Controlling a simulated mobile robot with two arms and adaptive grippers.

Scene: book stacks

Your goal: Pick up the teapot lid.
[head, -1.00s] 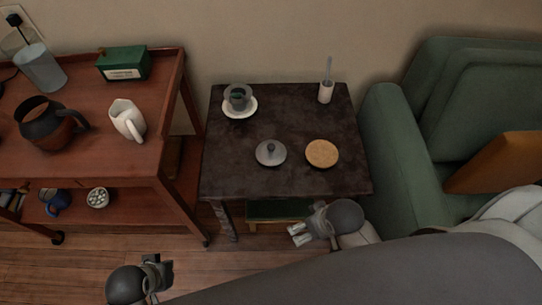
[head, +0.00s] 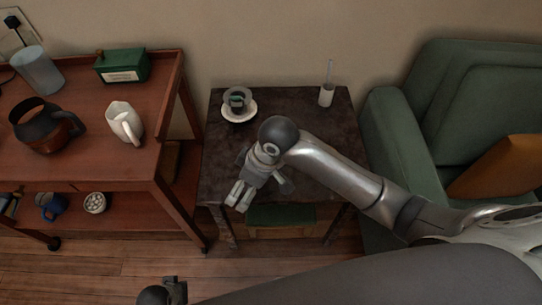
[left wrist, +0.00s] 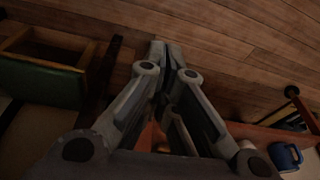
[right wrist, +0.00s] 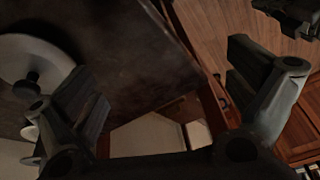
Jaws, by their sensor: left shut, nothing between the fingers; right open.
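The teapot lid, a grey disc with a dark round knob, shows at the left edge of the right wrist view (right wrist: 28,55); my right arm hides it in the head view. My right gripper (head: 239,195) is open and empty near the front edge of the dark side table (head: 300,101). In the right wrist view the lid lies outside the spread fingers (right wrist: 165,85), past the left one. My left gripper (head: 178,290) is low over the floor. It is shut and empty in the left wrist view (left wrist: 167,55).
A cup (head: 237,98) on a white saucer (head: 239,115) and a small white holder (head: 326,95) stand at the table's back. A red-brown cart (head: 90,165) with a teapot (head: 45,128) and white pitcher (head: 124,122) is left. A green armchair (head: 385,125) is right.

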